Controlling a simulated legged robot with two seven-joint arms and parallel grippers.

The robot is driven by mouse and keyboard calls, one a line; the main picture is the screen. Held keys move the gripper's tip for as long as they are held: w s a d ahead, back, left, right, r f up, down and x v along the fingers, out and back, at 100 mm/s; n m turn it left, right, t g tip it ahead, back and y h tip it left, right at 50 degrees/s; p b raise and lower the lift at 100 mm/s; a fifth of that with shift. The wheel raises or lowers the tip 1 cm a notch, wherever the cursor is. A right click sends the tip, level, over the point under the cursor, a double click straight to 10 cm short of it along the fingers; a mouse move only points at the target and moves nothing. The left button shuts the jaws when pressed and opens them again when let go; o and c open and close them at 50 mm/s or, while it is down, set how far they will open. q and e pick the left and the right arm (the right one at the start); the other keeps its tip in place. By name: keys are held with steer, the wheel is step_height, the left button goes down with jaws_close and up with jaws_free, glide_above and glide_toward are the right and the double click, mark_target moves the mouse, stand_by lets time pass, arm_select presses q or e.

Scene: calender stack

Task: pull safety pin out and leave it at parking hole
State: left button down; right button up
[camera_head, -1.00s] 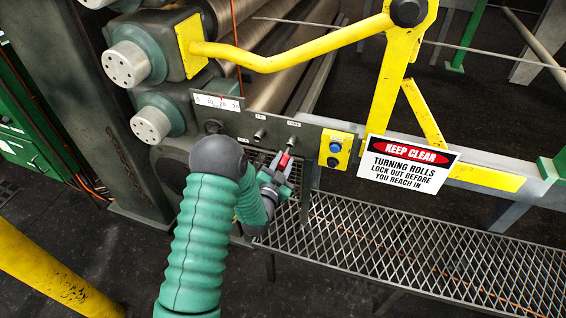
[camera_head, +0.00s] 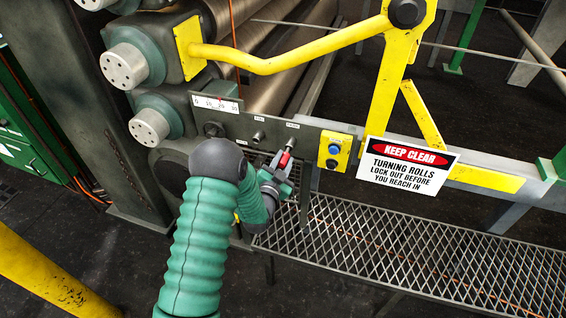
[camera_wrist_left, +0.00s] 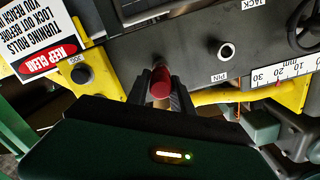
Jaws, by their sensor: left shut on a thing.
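The safety pin shows as a red handle (camera_head: 284,160) at the lower edge of the dark panel (camera_head: 236,128). My left gripper (camera_head: 278,172) is shut on it; the wrist view shows the red handle (camera_wrist_left: 160,83) between the two dark fingers. The handle lies in front of the panel's right-hand round fitting (camera_head: 291,142). I cannot tell how deep the pin's shaft sits there, as handle and fingers hide it. The left-hand fitting (camera_head: 258,136) shows in the wrist view as a pale-rimmed hole (camera_wrist_left: 226,52) labelled PIN, with nothing in it. My right gripper is out of view.
A yellow button box (camera_head: 336,150) stands just right of the gripper, then a KEEP CLEAR sign (camera_head: 407,165). Above the panel are the rolls (camera_head: 275,85) and a yellow guard bar (camera_head: 290,55). A metal grating (camera_head: 400,250) lies below. A handwheel (camera_wrist_left: 305,30) is on the panel.

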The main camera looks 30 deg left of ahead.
mark_target(282, 166)
arm_select(q)
steer(key=shift+b+x, duration=0.6)
steer(key=shift+x, duration=1.05)
steer(key=c, duration=0.8)
jaws_free()
steer(key=shift+r, duration=0.1)
steer(key=shift+o, duration=0.2)
steer(key=shift+s+d, duration=0.1)
steer(key=shift+s, duration=0.05)
steer(key=shift+f+v, duration=0.2)
steer(key=shift+v, duration=3.25)
steer(key=s+d+f+n+g+h, duration=0.1)
steer(key=s+d+f+g+h, duration=0.15)
steer(key=s+d+g, duration=0.6)
steer(key=s+d+n+g+h, duration=0.1)
steer(key=s+d, duration=0.3)
steer(key=s, duration=0.4)
steer(key=s+d+n+g, duration=0.1)
steer(key=s+d+g, duration=0.2)
steer(key=s, duration=0.5)
steer(key=shift+d+g+h, duration=0.35)
steer(key=shift+g, duration=0.5)
